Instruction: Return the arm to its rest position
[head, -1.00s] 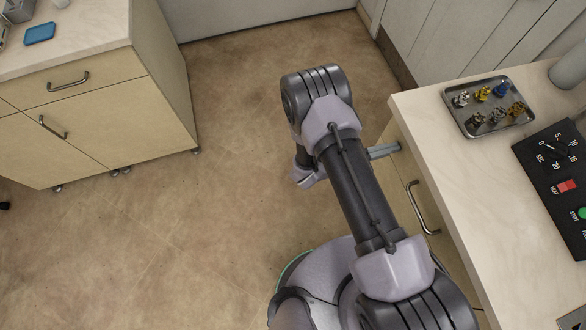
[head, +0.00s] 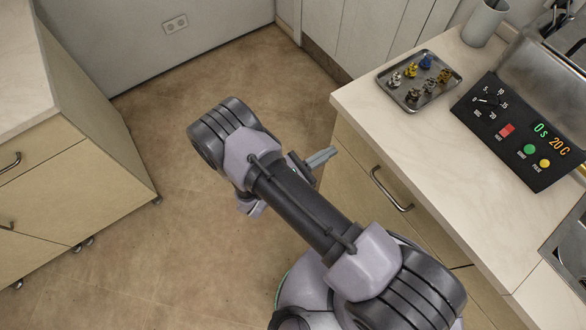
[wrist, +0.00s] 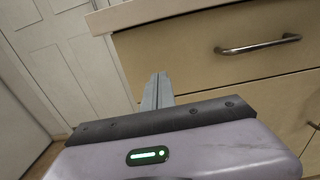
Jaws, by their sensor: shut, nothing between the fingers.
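My arm is folded above my base in the head view, with its elbow out over the floor to the left. My gripper (head: 326,157) points right toward the drawer front of the right-hand counter. In the wrist view my gripper (wrist: 158,78) has its fingers together with nothing between them. It is in front of the wooden drawer (wrist: 230,50), left of the metal handle (wrist: 257,46). Whether the fingertips touch the cabinet cannot be told.
The right counter (head: 440,160) bears a metal tray (head: 402,101) of small coloured parts, a black control panel (head: 520,130) and a grey cup (head: 483,22). Another cabinet (head: 90,180) stands at left. Open floor (head: 150,270) lies between.

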